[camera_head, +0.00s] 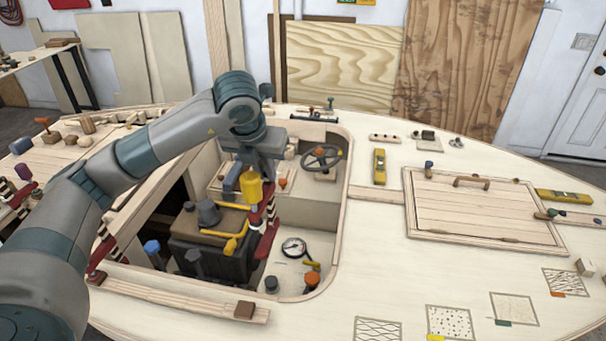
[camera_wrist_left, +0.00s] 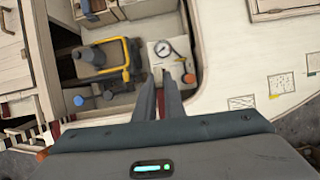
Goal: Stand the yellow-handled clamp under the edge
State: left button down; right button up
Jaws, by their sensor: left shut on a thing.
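The yellow-handled clamp (camera_head: 251,186) hangs over the cockpit opening in the head view, its red bar (camera_head: 268,228) reaching down on the right. My left gripper (camera_head: 242,174) is shut on it from above, near the yellow handle. In the left wrist view the two fingers (camera_wrist_left: 160,88) are close together; the clamp is mostly hidden there, with only a little red between them. The rounded edge of the opening (camera_head: 338,215) lies to the right of the clamp, apart from it in the picture. My right gripper is not in view.
Below is a dark engine box (camera_head: 208,258) with a yellow pipe (camera_head: 226,242). A round gauge (camera_head: 294,247) lies in the opening, also seen in the wrist view (camera_wrist_left: 163,48). A steering wheel (camera_head: 321,157) stands behind. Other clamps (camera_head: 103,250) stand at left. The right deck has clear areas.

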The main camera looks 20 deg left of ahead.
pick_arm(q)
jog(key=shift+s+a+r+n, duration=0.1)
jog(key=shift+a+r+n, duration=0.05)
jog(key=shift+a, duration=0.25)
jog(key=shift+a+r+n, duration=0.1)
jog(key=shift+a+n, duration=0.05)
jog(key=shift+a, duration=0.2)
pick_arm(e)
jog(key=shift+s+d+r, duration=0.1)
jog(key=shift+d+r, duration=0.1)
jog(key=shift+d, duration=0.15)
pick_arm(q)
jog(key=shift+f, duration=0.15)
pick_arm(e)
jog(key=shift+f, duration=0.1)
